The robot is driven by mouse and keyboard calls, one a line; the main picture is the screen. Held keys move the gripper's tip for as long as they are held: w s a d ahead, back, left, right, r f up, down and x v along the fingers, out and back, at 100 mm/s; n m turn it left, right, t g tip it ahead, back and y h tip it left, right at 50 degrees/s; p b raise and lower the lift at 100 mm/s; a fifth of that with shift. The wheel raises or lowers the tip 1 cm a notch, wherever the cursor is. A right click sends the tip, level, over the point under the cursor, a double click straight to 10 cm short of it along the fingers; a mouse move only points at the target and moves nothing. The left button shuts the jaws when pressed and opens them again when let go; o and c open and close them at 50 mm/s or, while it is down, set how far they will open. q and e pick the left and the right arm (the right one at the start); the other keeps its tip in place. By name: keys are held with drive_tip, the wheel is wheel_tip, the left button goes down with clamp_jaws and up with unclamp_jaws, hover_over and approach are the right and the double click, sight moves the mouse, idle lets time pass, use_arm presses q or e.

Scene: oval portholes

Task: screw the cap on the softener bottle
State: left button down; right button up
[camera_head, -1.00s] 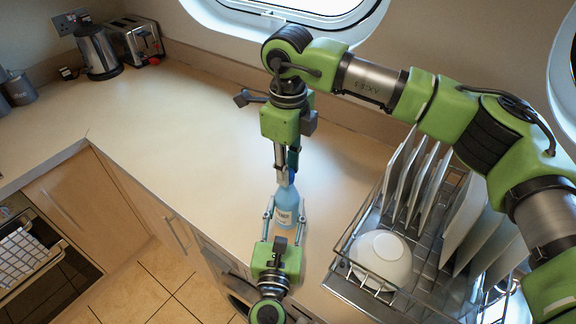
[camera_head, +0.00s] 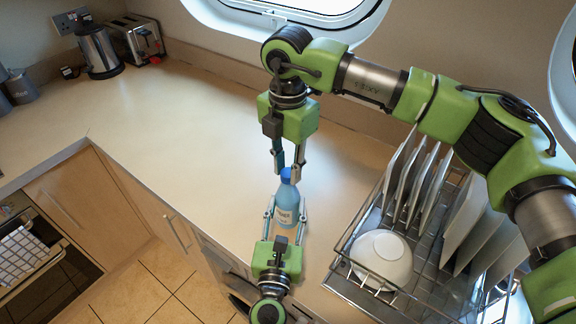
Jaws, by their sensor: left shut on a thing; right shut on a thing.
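The softener bottle (camera_head: 286,208) is light blue with a pale label and stands upright on the worktop near its front edge. The blue cap (camera_head: 286,174) is at the bottle's top. My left gripper (camera_head: 286,216) is shut on the bottle from the front, one finger on each side of its body. My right gripper (camera_head: 287,178) comes from above and is shut on the cap, its fingers pointing down at the bottle's neck. The fingers partly hide the cap. I cannot tell how tightly the cap sits on the neck.
A wire dish rack (camera_head: 345,262) with several upright plates and a white bowl (camera_head: 381,258) stands close on the right. A kettle (camera_head: 98,50) and a toaster (camera_head: 137,40) are at the far left. The worktop (camera_head: 180,130) left of the bottle is clear.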

use_arm(q)
drive_tip(key=shift+f, duration=0.1)
use_arm(e)
drive_tip(key=m, duration=0.9)
drive_tip(key=shift+w, duration=0.1)
drive_tip(key=o, duration=0.7)
wheel_tip(320, 180, up, 12)
use_arm(q)
drive_tip(key=c, duration=1.2)
unclamp_jaws()
drive_tip(key=shift+c, duration=0.2)
